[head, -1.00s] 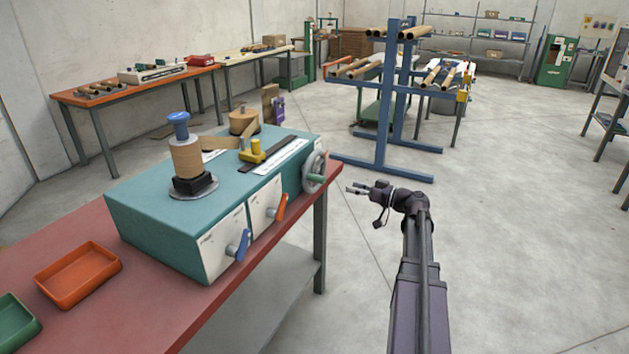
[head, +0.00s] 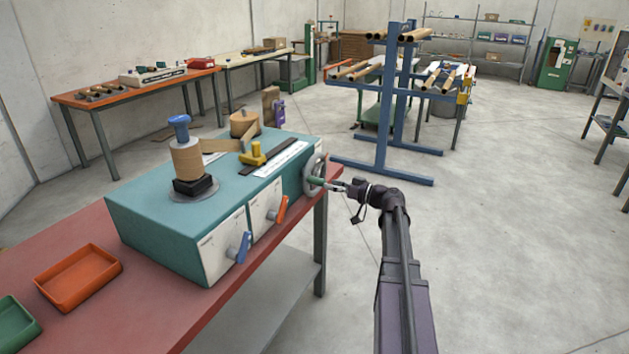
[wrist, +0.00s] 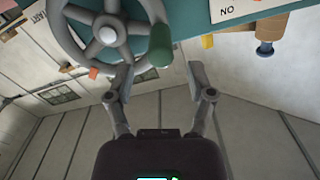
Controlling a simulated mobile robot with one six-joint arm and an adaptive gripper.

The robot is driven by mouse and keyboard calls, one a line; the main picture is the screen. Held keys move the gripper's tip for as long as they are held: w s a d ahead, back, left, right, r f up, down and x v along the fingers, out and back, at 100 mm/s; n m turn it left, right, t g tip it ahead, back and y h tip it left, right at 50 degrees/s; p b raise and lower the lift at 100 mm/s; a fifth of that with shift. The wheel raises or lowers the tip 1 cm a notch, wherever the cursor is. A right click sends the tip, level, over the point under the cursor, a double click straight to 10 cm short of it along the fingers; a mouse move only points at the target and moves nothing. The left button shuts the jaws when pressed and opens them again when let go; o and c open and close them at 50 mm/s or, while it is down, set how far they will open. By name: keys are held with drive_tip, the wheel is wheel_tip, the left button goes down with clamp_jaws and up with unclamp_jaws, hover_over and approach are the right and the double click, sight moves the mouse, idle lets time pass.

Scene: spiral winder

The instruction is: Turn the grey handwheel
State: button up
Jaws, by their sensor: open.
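The grey handwheel (head: 309,173) is on the right end of the teal winder (head: 150,225). In the wrist view the handwheel (wrist: 75,48) shows its hub, spokes and a green handle (wrist: 161,45) at the right of its rim. My gripper (head: 333,184) is at the wheel's green handle. In the wrist view my gripper (wrist: 160,75) has its two fingers spread apart, with the lower end of the green handle between or just beyond the fingertips. I cannot tell whether either finger touches it.
The winder stands on a red bench (head: 60,225) with an orange tray (head: 78,277) and a green tray (head: 17,326). A blue lever (head: 239,248) and an orange lever (head: 281,209) stick out of its front. A blue rack (head: 385,115) stands behind. Floor to the right is clear.

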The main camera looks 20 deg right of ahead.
sight(310, 178)
drive_tip(key=shift+x, duration=3.4)
drive_tip(key=shift+d, duration=0.1)
clamp_jaws()
